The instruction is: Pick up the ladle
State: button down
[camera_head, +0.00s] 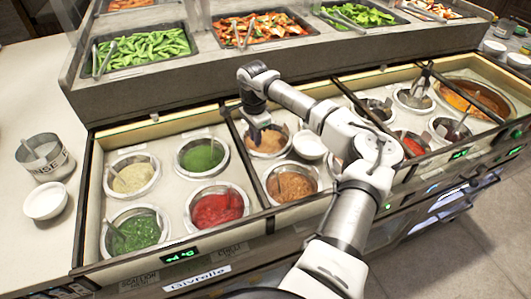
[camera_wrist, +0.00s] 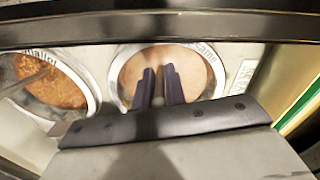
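My gripper (camera_head: 262,130) points down over a well of tan sauce (camera_head: 267,144) in the counter. In the wrist view its two dark fingers (camera_wrist: 158,72) stand a small gap apart in front of the tan sauce well (camera_wrist: 192,62), labelled Sesame. A faint pale patch shows low between the fingers; I cannot tell whether it is a ladle handle. No ladle shows clearly in this well, and my gripper hides part of it. A ladle handle (camera_wrist: 24,80) lies across the orange-brown sauce well (camera_wrist: 58,86) to the left.
Other wells hold red sauce (camera_head: 215,209), green sauce (camera_head: 202,158) and chopped greens (camera_head: 138,232). A raised shelf with vegetable trays (camera_head: 150,49) runs behind. Dividers separate the bays. A metal canister (camera_head: 43,158) and white bowl (camera_head: 45,201) stand on the left counter.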

jog(key=shift+r, duration=0.1)
notch_tip(320, 180, up, 20)
jog(key=b, duration=0.3)
jog(key=shift+b, duration=0.4)
jog(key=shift+r+p, duration=0.1)
jog(key=shift+p, duration=0.65)
notch_tip(320, 180, down, 19)
jog(key=b, duration=0.8)
jog(key=shift+r, duration=0.2)
jog(key=shift+r+p, duration=0.15)
jog(key=shift+p, duration=0.2)
dwell(0.5)
notch_tip(320, 180, up, 9)
jog(key=p, duration=0.6)
jog(key=shift+p, duration=0.4)
